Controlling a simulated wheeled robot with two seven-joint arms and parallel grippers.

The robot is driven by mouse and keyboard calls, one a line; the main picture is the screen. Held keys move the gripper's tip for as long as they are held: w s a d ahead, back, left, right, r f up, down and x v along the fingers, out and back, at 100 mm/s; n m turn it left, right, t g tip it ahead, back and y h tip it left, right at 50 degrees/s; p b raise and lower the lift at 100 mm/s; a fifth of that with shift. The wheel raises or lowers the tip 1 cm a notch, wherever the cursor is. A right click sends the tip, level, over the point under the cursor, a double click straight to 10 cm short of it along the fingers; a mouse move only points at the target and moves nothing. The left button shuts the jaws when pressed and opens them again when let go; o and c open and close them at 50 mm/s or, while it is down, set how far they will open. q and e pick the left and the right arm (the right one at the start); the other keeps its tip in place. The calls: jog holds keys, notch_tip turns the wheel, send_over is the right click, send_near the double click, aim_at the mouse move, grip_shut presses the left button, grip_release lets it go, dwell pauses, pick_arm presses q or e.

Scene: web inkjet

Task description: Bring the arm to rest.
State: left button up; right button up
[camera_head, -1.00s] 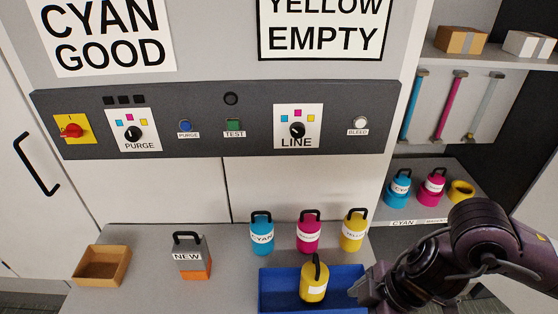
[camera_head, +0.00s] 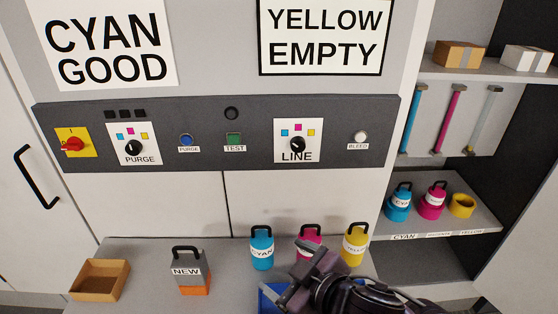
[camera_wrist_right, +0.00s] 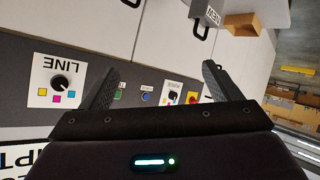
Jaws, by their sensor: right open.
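My right gripper (camera_head: 293,270) is in the lower middle of the head view, in front of the row of bottles and above the blue tray (camera_head: 266,298). In the right wrist view its two fingers (camera_wrist_right: 160,85) are spread, with nothing between them but the panel behind. It partly hides the magenta bottle (camera_head: 311,234) and most of the tray. The yellow bottle that stood in the tray is hidden now. My left gripper is not in view.
A cyan bottle (camera_head: 262,250) and a yellow bottle (camera_head: 354,244) stand on the counter. A grey and orange NEW container (camera_head: 189,272) and a brown open box (camera_head: 99,281) are at left. The control panel (camera_head: 214,150) is behind. Shelves with bottles (camera_head: 398,202) are at right.

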jog(key=s+d+f+m+g+h, duration=0.3)
jog(key=s+d+f+m+h, duration=0.15)
jog(key=d+f, duration=0.35)
jog(key=s+d+f+m+g+h, duration=0.3)
jog(key=s+d+f+m, duration=0.25)
jog(key=d, duration=0.45)
notch_tip(320, 180, down, 31)
jog(key=s+g+b, duration=0.2)
jog(key=s+d+f+n, duration=0.1)
jog(key=s+d+f, duration=0.2)
jog(key=s+f, duration=1.7)
jog(key=shift+d+f+g+b, duration=0.2)
jog(key=shift+g+b, duration=0.15)
jog(key=shift+g, duration=0.05)
